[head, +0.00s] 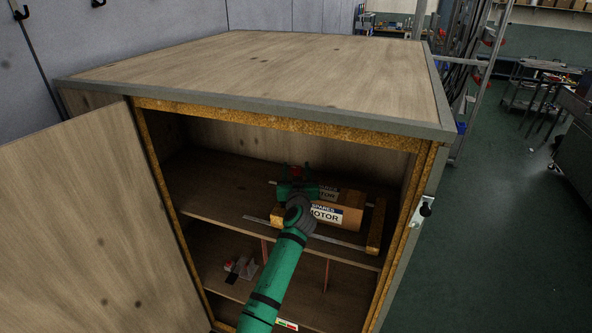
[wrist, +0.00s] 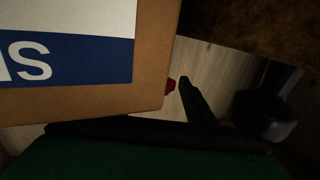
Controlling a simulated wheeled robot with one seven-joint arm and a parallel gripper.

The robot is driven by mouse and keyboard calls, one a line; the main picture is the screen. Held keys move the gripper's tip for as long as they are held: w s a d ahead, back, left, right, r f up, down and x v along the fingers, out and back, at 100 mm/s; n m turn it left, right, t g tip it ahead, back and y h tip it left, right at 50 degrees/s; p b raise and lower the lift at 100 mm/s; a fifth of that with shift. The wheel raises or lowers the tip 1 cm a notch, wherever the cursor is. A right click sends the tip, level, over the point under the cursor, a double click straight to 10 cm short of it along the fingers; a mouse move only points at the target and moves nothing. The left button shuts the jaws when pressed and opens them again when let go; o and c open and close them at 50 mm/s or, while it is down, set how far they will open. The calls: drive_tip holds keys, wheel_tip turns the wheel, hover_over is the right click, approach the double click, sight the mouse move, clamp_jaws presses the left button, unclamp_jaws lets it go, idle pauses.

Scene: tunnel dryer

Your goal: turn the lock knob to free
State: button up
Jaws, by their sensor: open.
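My gripper (head: 296,170) is inside the open cabinet, above the upper shelf, pointing at the back. Its jaws are open. A small red part (head: 296,172) shows between or just beyond the fingertips; contact cannot be told. In the wrist view a red part (wrist: 170,86) peeks out behind a carton corner, beside one dark finger (wrist: 195,100). The other finger is hidden there. A dark round thing (wrist: 265,115) stands at the right of that view, in shadow. I cannot tell which of these is the lock knob, or its setting.
A carton labelled SPARES MOTOR (head: 350,215) lies close to my gripper and covers much of the wrist view. The wooden cabinet door (head: 80,220) stands open at left. A small device (head: 240,268) sits on the lower shelf. A black and white fitting (head: 426,207) is on the right side.

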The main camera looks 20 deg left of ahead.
drive_tip(key=c, duration=1)
drive_tip(key=shift+w, duration=0.1)
drive_tip(key=shift+d+r+n+y, duration=0.15)
drive_tip(key=shift+n+y, duration=0.25)
drive_tip(key=shift+y, duration=0.2)
drive_tip(key=shift+n+g+y, duration=0.8)
drive_tip(key=shift+g+y, duration=0.1)
drive_tip(key=shift+y, duration=0.5)
drive_tip(key=shift+a+n, duration=0.25)
drive_tip(key=shift+n, duration=0.05)
